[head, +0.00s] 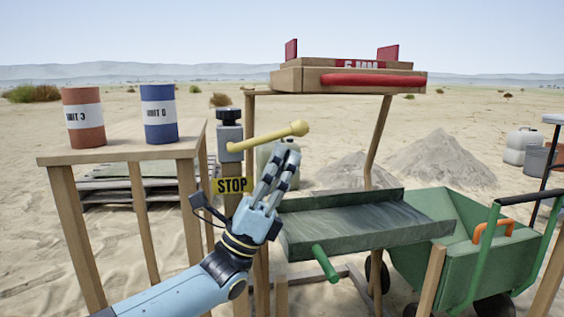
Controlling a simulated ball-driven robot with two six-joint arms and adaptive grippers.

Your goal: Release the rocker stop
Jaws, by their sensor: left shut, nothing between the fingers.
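The rocker stop shows as a yellow lever (265,136) with a round knob at its right end. It slants up to the right from a grey post (229,133) with a black knob on top. A yellow STOP sign (230,185) is on the post below. My left gripper (285,150) comes up from below, its fingers pointing up, shut and empty. Its tips appear just below the knob end of the lever. I cannot tell whether they touch it. My right gripper is out of view.
A wooden table (120,148) at left holds a red can (83,135) and a blue can (160,130). A green tray (345,240) with a green handle (325,264) lies right of my gripper. A raised wooden sieve box (300,78) stands behind, and a green wheelbarrow (425,270) at right.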

